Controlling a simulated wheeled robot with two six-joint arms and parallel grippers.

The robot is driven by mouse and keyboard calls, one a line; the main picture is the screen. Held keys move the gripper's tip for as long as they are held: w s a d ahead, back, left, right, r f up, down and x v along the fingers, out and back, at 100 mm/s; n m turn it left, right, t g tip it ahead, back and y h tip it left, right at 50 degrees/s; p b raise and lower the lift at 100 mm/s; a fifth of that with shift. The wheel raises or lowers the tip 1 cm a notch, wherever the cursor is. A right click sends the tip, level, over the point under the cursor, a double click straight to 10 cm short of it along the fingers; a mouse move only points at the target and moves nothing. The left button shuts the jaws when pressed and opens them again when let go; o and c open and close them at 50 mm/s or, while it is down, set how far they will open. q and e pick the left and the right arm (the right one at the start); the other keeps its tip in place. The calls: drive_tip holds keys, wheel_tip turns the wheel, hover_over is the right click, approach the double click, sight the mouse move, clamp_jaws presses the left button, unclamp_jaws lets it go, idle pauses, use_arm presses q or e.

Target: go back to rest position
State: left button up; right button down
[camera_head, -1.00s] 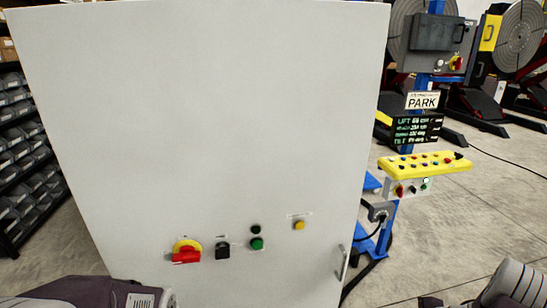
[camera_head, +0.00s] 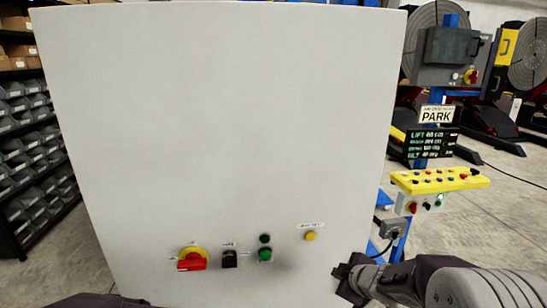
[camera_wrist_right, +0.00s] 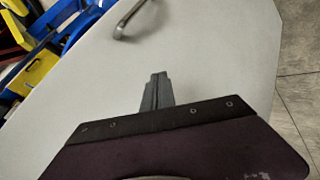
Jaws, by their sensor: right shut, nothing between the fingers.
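My right gripper (camera_head: 343,272) is in front of the lower right edge of a large pale cabinet (camera_head: 210,130) in the head view. Its fingers are shut together with nothing between them, as the right wrist view (camera_wrist_right: 157,80) also shows. The cabinet's metal door handle (camera_wrist_right: 128,20) lies beyond the fingertips, apart from them, in the right wrist view. My right arm comes in from the lower right. Only a dark strip of my left arm shows at the bottom left, and its gripper is out of view.
The cabinet front carries a red-yellow rotary switch (camera_head: 193,259), a black selector (camera_head: 229,259), a green button (camera_head: 265,255) and a yellow button (camera_head: 310,236). A yellow control panel (camera_head: 440,180) and a PARK sign (camera_head: 437,115) stand right. Shelves of bins (camera_head: 30,130) stand left.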

drive_tip(key=s+f+m+g, duration=0.2)
drive_tip(key=s+f+m, duration=0.1)
drive_tip(key=s, duration=0.4)
drive_tip(key=s+f+m+g+h, duration=0.1)
drive_tip(key=s+f+m+g, duration=0.1)
drive_tip(key=s+m, duration=0.3)
drive_tip(key=s+f+m+g, duration=0.3)
drive_tip(key=s+m+g, duration=0.1)
drive_tip(key=s, duration=0.7)
drive_tip(key=shift+a+f+m+h, duration=0.3)
drive_tip(key=shift+f+m+h, duration=0.1)
drive_tip(key=shift+m, duration=0.1)
drive_tip(key=shift+d, duration=0.1)
